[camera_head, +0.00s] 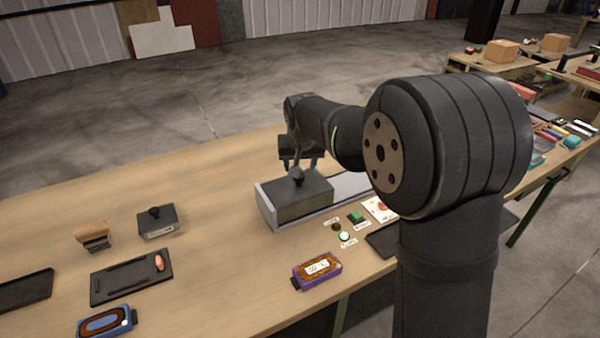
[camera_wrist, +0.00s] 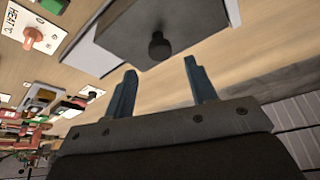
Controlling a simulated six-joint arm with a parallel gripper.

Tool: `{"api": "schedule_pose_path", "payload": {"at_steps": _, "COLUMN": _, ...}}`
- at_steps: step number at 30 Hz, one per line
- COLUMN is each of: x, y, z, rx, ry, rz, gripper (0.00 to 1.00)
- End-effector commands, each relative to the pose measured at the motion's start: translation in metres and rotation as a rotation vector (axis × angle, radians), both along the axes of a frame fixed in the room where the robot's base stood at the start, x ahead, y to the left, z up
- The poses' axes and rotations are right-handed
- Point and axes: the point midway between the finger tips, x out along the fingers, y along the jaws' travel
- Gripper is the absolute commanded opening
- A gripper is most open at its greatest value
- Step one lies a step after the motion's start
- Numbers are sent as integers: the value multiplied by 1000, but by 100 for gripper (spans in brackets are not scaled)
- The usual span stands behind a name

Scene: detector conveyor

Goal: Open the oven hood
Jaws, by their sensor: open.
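The oven hood (camera_head: 302,200) is a dark grey box-shaped cover with a round black knob (camera_head: 297,174) on top. It sits at the left end of a light grey conveyor bed (camera_head: 267,207). My gripper (camera_head: 299,165) is over the hood, close to the knob. In the wrist view the hood (camera_wrist: 135,32) and its knob (camera_wrist: 160,47) show beyond my gripper (camera_wrist: 160,78), whose two blue-grey fingers are spread apart with nothing between them. The knob lies past the fingertips, roughly in line with the gap. Part of the conveyor is hidden behind my arm.
In front of the conveyor are a green button (camera_head: 356,216), a lit round button (camera_head: 344,237) and a purple-cased meter (camera_head: 317,270). On the left lie a small knobbed block (camera_head: 158,221), a brush (camera_head: 92,235), a black tray (camera_head: 131,277) and a blue device (camera_head: 106,322). Bare table lies behind the hood.

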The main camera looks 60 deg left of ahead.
Motion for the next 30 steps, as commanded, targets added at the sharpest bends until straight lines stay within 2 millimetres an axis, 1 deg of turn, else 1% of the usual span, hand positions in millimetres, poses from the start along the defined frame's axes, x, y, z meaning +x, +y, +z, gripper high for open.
{"api": "schedule_pose_path", "payload": {"at_steps": 1, "x": 2, "y": 4, "z": -11, "rx": -4, "ry": 1, "rz": 0, "gripper": 52}}
{"api": "schedule_pose_path", "payload": {"at_steps": 3, "x": 4, "y": 8, "z": -23, "rx": -3, "ry": 0, "rz": 0, "gripper": 52}}
{"api": "schedule_pose_path", "payload": {"at_steps": 9, "x": 7, "y": 17, "z": -43, "rx": -1, "ry": 0, "rz": 0, "gripper": 52}}
{"api": "schedule_pose_path", "payload": {"at_steps": 14, "x": 8, "y": 19, "z": -49, "rx": 1, "ry": 0, "rz": 0, "gripper": 52}}
{"api": "schedule_pose_path", "payload": {"at_steps": 21, "x": 8, "y": 19, "z": -49, "rx": 1, "ry": 0, "rz": 0, "gripper": 52}}
{"api": "schedule_pose_path", "payload": {"at_steps": 23, "x": 8, "y": 19, "z": -49, "rx": 1, "ry": 0, "rz": 0, "gripper": 40}}
{"api": "schedule_pose_path", "payload": {"at_steps": 24, "x": 8, "y": 19, "z": -49, "rx": 1, "ry": 0, "rz": 0, "gripper": 32}}
{"api": "schedule_pose_path", "payload": {"at_steps": 29, "x": 8, "y": 19, "z": -49, "rx": 1, "ry": -1, "rz": 1, "gripper": 1}}
{"api": "schedule_pose_path", "payload": {"at_steps": 30, "x": 8, "y": 19, "z": -49, "rx": 1, "ry": -1, "rz": 1, "gripper": 0}}
